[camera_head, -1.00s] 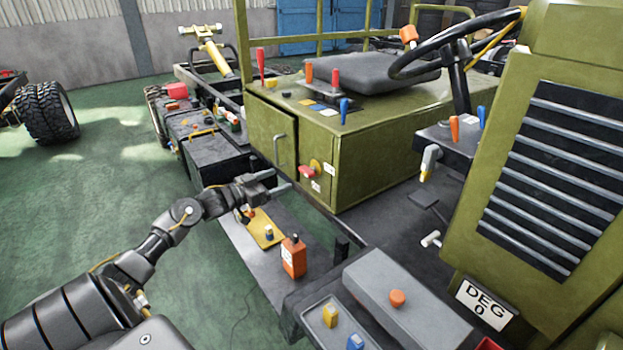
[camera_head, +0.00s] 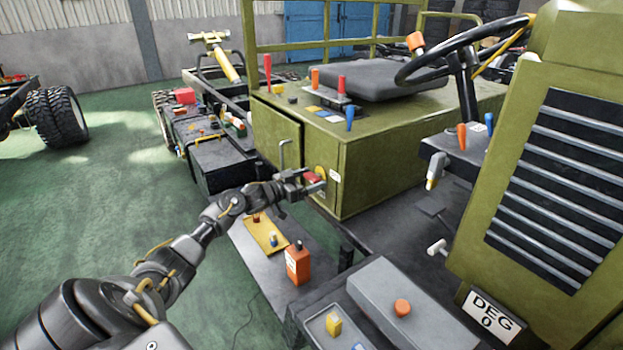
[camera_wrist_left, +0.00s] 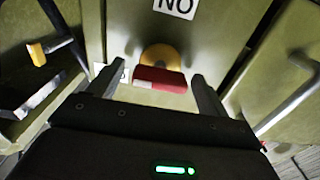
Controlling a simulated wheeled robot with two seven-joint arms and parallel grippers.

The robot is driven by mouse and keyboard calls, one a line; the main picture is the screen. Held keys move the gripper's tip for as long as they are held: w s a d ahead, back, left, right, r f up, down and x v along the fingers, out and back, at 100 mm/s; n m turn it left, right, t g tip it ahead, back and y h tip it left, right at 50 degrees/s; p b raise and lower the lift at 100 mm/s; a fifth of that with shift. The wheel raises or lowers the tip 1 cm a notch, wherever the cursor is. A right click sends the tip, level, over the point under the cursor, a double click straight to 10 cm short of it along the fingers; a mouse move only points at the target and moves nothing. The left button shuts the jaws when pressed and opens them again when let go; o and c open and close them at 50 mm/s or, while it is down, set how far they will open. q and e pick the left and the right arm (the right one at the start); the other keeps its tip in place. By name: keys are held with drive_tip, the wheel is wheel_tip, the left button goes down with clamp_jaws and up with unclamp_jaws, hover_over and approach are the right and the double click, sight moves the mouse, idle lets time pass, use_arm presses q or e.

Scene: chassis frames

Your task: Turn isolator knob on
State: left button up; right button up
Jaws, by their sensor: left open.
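The isolator knob (camera_head: 313,178) is a red handle on a round yellow plate (camera_head: 321,172), fixed to the side of the green seat box. In the left wrist view the red knob (camera_wrist_left: 161,79) lies crosswise between my fingertips, below the yellow plate (camera_wrist_left: 160,57). My left gripper (camera_head: 316,181) is open, with a finger on either side of the knob in that view; I cannot tell whether they touch it. In the head view the fingers partly hide the knob. A white "NO" label (camera_wrist_left: 176,7) shows beyond the plate. My right gripper is not in view.
A cabinet door handle (camera_head: 283,153) stands close left of the gripper. Several coloured levers rise from the box top. Green floor at left is clear.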

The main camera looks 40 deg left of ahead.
use_arm(q)
drive_tip(key=shift+w+d, duration=0.15)
drive_tip(key=shift+w, duration=0.25)
drive_tip(key=c, duration=1)
